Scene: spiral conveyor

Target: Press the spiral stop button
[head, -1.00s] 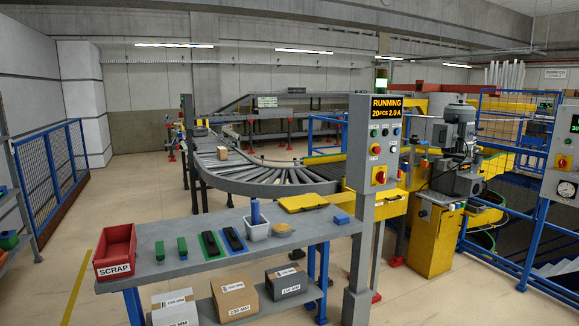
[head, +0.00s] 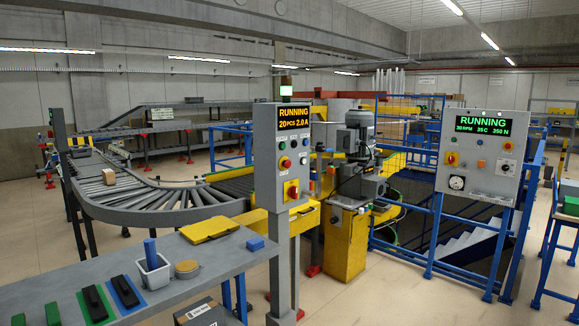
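A grey control panel (head: 281,155) on a post stands in the middle, its display reading RUNNING, 20 PCS, 2.0 A. It carries a round red button (head: 285,162), small buttons above it and a red knob on a yellow plate (head: 292,190). A second panel (head: 479,155) at the right reads RUNNING with RPM, C and N values. Button labels are too small to read. Neither of my grippers is in view.
A curved roller conveyor (head: 160,200) carries a carton (head: 109,176). A grey workbench (head: 190,265) stands at the front left. A yellow machine base (head: 344,245) stands between the panels. Blue railing (head: 400,250) runs below the right panel. Floor at the front right is open.

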